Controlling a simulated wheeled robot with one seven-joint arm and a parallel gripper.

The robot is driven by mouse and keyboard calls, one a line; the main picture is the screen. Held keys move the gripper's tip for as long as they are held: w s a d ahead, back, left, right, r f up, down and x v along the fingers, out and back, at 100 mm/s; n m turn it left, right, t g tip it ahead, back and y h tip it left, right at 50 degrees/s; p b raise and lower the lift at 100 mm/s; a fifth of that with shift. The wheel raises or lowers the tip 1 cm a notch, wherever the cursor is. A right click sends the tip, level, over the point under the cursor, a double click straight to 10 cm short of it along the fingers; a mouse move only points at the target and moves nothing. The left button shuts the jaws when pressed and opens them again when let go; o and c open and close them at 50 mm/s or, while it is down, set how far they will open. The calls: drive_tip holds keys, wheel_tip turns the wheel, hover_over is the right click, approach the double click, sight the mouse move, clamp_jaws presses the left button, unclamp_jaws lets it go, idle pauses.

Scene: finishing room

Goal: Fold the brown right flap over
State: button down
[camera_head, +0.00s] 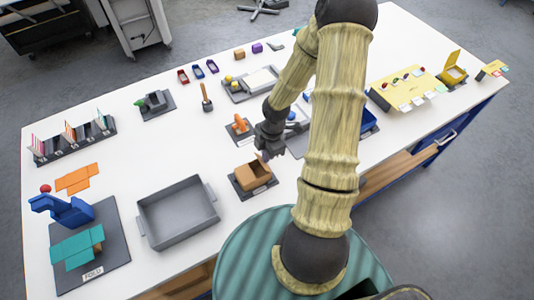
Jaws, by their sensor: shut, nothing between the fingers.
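A small brown box (250,179) sits on a dark grey base with a pale label, near the middle of the table's front part. Its top looks open, with a dark inside. A brown flap (263,162) stands up at the box's upper right edge. My gripper (266,155) is shut and empty, pointing down just above and behind that flap. The fingertips are small here, and I cannot tell whether they touch the flap. My forearm and wrist hide part of the table behind and to the right.
A grey tray (176,243) with handles stands left of the box. An orange piece (240,127) on a dark base lies just behind my gripper. A teal folded sheet (76,248) and a blue device (62,208) are at the front left. White table shows bare between the tray and the box.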

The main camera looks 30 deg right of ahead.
sight(260, 161)
idle(0.4)
drive_tip(key=shift+a+f+b, duration=0.3)
drive_tip(key=shift+a+b, duration=0.1)
drive_tip(key=shift+a, duration=0.15)
idle(0.3)
drive_tip(key=shift+a+f+b, duration=0.45)
drive_tip(key=shift+b, duration=0.05)
idle(0.3)
drive_tip(key=shift+a+f+b, duration=0.3)
drive_tip(key=shift+f+b, duration=0.1)
drive_tip(key=shift+f, duration=0.05)
drive_tip(key=shift+s, duration=0.1)
drive_tip(key=shift+r, duration=0.2)
drive_tip(key=shift+r+p, duration=0.85)
drive_tip(key=shift+p, duration=0.25)
